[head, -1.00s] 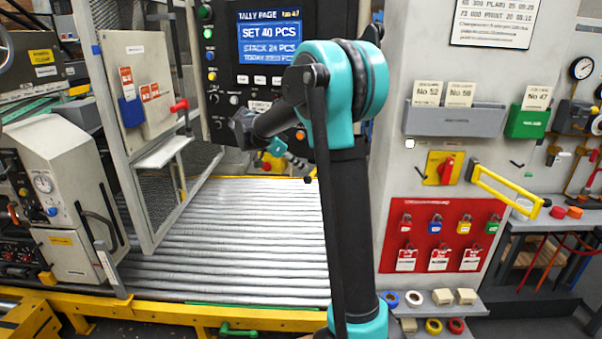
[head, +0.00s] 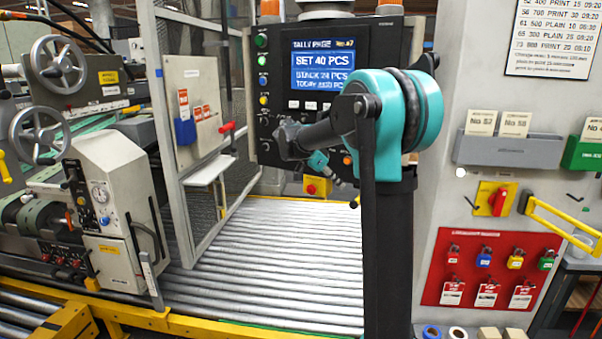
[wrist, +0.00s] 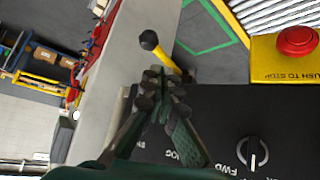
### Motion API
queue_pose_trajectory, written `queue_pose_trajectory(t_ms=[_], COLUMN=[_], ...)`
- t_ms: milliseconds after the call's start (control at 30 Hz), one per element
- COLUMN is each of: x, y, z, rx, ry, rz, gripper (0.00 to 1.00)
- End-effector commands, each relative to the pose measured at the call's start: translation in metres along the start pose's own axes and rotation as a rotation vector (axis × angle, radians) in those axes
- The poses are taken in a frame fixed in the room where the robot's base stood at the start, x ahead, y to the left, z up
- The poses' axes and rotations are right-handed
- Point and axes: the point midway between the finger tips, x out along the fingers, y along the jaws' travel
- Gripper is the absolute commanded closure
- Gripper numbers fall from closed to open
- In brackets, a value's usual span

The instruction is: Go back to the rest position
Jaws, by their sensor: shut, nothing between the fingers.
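My gripper (wrist: 165,82) shows in the wrist view with its dark green fingers together and nothing between them. It is in front of a black control panel (wrist: 215,108) with an FWD selector knob (wrist: 252,153). In the head view my arm stands upright at right of centre and bends left across the lower part of the control console (head: 277,62).
A red stop button (wrist: 296,40) sits on a yellow box (wrist: 283,62), right of the gripper. The roller bed (head: 270,260) is empty. A mesh guard frame (head: 165,150) stands left of it. A red lockout board (head: 487,270) hangs on the right-hand wall.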

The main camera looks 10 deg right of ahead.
Motion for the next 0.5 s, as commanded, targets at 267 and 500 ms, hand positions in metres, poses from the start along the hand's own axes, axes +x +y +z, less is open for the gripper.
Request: queue_pose_trajectory(t_ms=[267, 500], x=[0.049, 0.077], y=[0.104, 0.198], z=[0.085, 0.177], rx=[-0.448, -0.814], ry=[-0.225, -0.329], rz=[-0.177, -0.451], gripper=[1.0, 1.0])
